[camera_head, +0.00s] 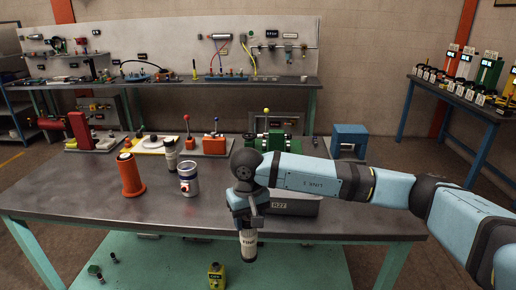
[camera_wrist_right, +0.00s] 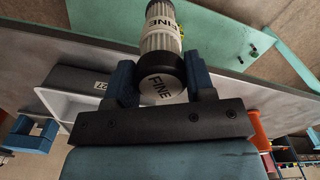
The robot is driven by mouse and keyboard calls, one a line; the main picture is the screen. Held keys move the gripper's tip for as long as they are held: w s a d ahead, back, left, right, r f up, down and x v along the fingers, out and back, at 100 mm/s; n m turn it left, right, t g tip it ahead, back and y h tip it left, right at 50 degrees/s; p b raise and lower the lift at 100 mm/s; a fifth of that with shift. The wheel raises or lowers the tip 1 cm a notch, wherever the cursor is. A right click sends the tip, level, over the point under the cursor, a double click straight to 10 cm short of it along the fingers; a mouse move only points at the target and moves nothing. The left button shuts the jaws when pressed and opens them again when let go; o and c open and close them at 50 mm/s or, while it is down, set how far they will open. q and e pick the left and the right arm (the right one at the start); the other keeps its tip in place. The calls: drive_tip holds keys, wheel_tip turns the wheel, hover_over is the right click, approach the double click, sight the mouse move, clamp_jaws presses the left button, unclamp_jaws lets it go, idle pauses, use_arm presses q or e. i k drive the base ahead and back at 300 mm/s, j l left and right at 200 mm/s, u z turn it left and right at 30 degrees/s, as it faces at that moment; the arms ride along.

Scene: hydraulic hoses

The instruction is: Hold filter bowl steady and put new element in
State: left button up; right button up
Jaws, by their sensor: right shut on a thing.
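My right gripper (camera_head: 248,222) is shut on a cylindrical filter element (camera_head: 248,246) with a dark cap and a pale "FINE" label. It holds the element hanging upright just in front of the table's front edge. In the right wrist view, the element (camera_wrist_right: 160,33) sits between the two blue fingers of the gripper (camera_wrist_right: 160,84), with "FINE" on its end cap and side. My left gripper is not in view.
An orange flared piece (camera_head: 131,178) and a dark-topped pale cylinder (camera_head: 170,155) stand on the grey table (camera_head: 80,200). A grey labelled box (camera_head: 295,207) lies behind my right gripper. A yellow-green container (camera_head: 216,275) stands lower, on the green shelf (camera_head: 165,262).

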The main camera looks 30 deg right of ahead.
sight(191, 194)
drive_tip(key=i+j+z, duration=0.35)
drive_tip(key=j+z, duration=0.15)
drive_tip(key=j, duration=0.15)
drive_tip(key=i+j+z, duration=0.25)
drive_tip(key=j, duration=0.15)
drive_tip(key=j+z, duration=0.2)
drive_tip(key=j, duration=0.15)
